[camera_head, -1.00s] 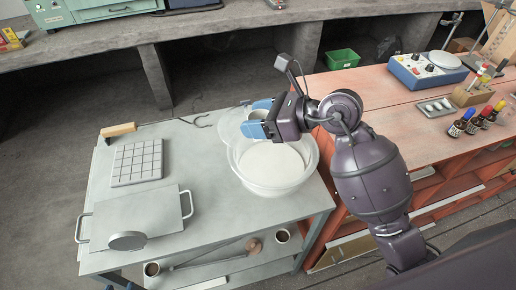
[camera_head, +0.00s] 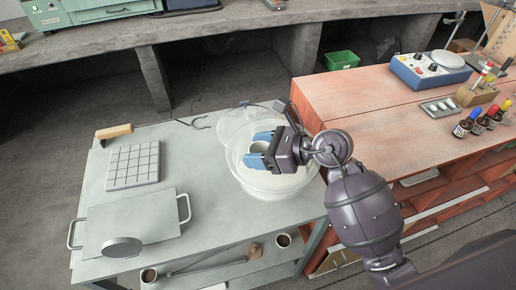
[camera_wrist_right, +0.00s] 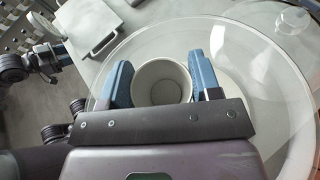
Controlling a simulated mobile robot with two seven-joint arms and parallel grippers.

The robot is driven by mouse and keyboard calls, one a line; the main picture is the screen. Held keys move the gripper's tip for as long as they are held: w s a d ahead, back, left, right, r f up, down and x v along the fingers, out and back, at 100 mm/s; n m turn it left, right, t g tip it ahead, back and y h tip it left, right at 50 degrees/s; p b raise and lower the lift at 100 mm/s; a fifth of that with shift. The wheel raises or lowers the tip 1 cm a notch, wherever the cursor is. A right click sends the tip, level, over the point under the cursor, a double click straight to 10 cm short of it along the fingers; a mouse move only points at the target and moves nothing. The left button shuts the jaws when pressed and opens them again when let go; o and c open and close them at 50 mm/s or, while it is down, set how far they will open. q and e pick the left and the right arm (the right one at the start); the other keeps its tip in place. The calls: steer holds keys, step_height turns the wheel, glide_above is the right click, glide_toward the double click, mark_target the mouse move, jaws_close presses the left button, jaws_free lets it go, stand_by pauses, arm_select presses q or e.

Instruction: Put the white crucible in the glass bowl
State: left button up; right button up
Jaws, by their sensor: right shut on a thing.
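The white crucible (camera_head: 258,147) is held between the blue fingers of my right gripper (camera_head: 262,150). In the right wrist view the crucible (camera_wrist_right: 161,82) is upright, its open mouth facing the camera, with a finger on each side. The clear glass bowl (camera_head: 246,181) stands on the grey table, and the gripper and crucible are over it, inside its rim as seen from above. The bowl's rim (camera_wrist_right: 283,60) surrounds them in the wrist view. I cannot tell the crucible's height above the bowl's floor. Part of my left arm shows at the wrist view's left edge; its jaws are unclear.
A clear glass lid (camera_head: 228,122) lies just behind the bowl. On the grey table (camera_head: 205,200) are a gridded block (camera_head: 133,166), a handled metal plate (camera_head: 140,215) and a wooden-handled tool (camera_head: 115,131). A red bench (camera_head: 375,100) with a hotplate device (camera_head: 430,70) adjoins at right.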

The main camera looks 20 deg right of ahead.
steer(key=shift+f, duration=0.6)
steer(key=o, duration=0.6)
steer(key=shift+o, duration=0.2)
steer(key=shift+r, duration=0.5)
steer(key=shift+s+d+r, duration=0.1)
steer(key=shift+d+r, duration=0.1)
steer(key=shift+r, duration=0.15)
steer(key=v, duration=1.1)
steer(key=shift+d+p, duration=0.2)
steer(key=shift+p, duration=0.1)
steer(key=shift+s+d, duration=0.1)
steer(key=shift+s, duration=0.1)
